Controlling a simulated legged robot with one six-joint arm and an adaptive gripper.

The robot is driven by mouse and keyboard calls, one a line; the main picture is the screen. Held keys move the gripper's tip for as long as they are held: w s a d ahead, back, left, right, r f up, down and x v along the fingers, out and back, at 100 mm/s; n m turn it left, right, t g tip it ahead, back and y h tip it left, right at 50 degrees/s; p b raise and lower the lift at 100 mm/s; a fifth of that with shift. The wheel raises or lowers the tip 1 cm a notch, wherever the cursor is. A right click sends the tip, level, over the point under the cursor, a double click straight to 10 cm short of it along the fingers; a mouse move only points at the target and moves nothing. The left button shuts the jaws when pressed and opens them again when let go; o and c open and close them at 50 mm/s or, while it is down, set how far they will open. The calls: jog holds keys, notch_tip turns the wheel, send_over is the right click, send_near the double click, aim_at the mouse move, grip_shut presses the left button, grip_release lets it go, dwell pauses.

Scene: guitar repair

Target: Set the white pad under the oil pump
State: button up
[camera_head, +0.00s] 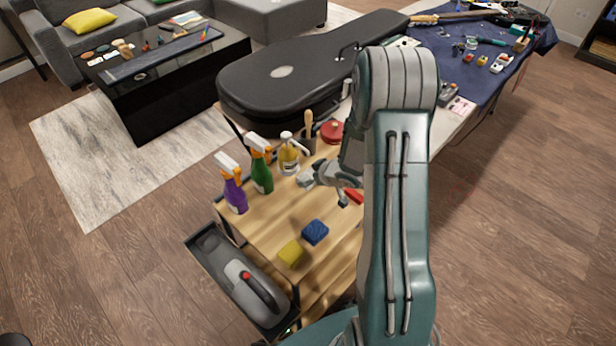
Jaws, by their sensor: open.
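The oil pump (289,158) is a yellow bottle with a white pump head. It stands upright at the back left of the wooden cart top, right of the green spray bottle. My gripper (325,192) is open over the cart, right of and nearer than the oil pump, and apart from it. Its fingers are small in view and partly hidden by my arm. A pale patch shows at its left end; I cannot tell whether this is a fingertip or the white pad. I cannot make out the white pad with certainty anywhere else.
A purple spray bottle (235,195) and a green one (262,176) line the cart's left edge. A blue sponge (315,232) and a yellow sponge (291,253) lie in front. A red tin (332,131) stands behind. A black guitar case (300,75) lies beyond.

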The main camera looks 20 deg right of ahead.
jog(key=v, duration=1.1)
notch_tip(320, 180, up, 17)
jog(key=s+a+m+h, duration=0.1)
jog(key=s+m+h, duration=0.15)
jog(key=h, duration=0.45)
jog(key=s+a+r+m+g+y, duration=0.1)
jog(key=s+a+r, duration=0.2)
jog(key=s+a, duration=0.3)
jog(key=s+a+r+m+g+y, duration=0.1)
jog(key=s+a+r+y, duration=0.1)
jog(key=s+a, duration=0.5)
jog(key=s+r, duration=0.1)
jog(key=s, duration=0.3)
jog(key=shift+s+g+y, duration=0.25)
jog(key=shift+g+y, duration=0.05)
jog(key=shift+g, duration=0.1)
